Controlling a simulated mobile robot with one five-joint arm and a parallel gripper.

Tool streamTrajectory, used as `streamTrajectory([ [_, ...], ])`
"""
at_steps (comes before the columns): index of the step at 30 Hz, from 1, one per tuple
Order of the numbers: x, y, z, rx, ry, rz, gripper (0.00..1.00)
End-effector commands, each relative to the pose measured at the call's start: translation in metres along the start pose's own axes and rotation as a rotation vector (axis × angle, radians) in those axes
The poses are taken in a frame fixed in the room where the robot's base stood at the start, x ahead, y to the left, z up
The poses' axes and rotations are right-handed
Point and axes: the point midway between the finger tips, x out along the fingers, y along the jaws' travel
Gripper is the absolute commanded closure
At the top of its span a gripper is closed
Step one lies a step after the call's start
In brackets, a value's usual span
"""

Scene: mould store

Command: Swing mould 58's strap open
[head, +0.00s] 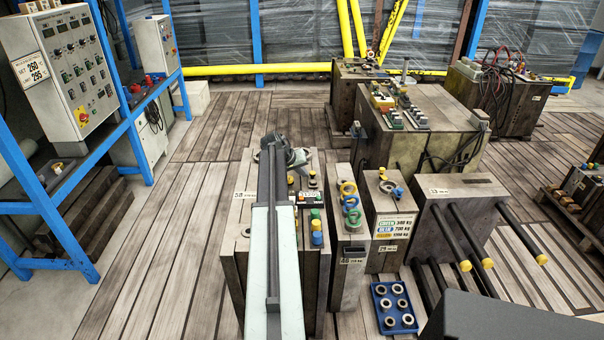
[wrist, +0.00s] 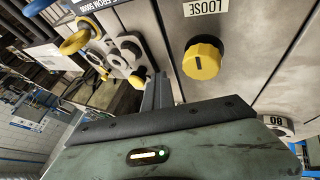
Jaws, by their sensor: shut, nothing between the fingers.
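The mould with a label (head: 244,195) that seems to read 58 stands under my arm at the centre of the head view; my arm covers much of its top. My gripper (wrist: 158,84) is shut and empty. In the wrist view its fingertips are close to a yellow knob (wrist: 202,60) on a pale block face and a light grey plate with round holes (wrist: 112,52). I cannot tell whether this plate is the strap, or whether the fingers touch it. In the head view my gripper's fingertips are hidden.
To the right stand a narrow block with coloured rings (head: 350,205), a block with a weight label (head: 392,225) and a block with dark rods (head: 455,205). A blue tray of rings (head: 394,307) lies on the floor. The wooden floor (head: 140,235) at left is clear.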

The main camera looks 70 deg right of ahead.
Motion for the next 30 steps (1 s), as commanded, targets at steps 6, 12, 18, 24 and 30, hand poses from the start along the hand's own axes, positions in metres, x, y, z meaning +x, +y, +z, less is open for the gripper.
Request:
streamTrajectory([
  [6, -0.026, 0.003, -0.002, -0.002, -0.001, 0.000, 1.00],
  [12, -0.073, 0.005, -0.003, -0.004, 0.002, -0.001, 1.00],
  [18, -0.102, 0.002, -0.002, -0.005, 0.004, -0.002, 1.00],
  [24, -0.101, 0.000, -0.001, -0.004, 0.004, -0.001, 1.00],
  [30, -0.110, -0.015, -0.004, -0.021, 0.013, -0.011, 1.00],
])
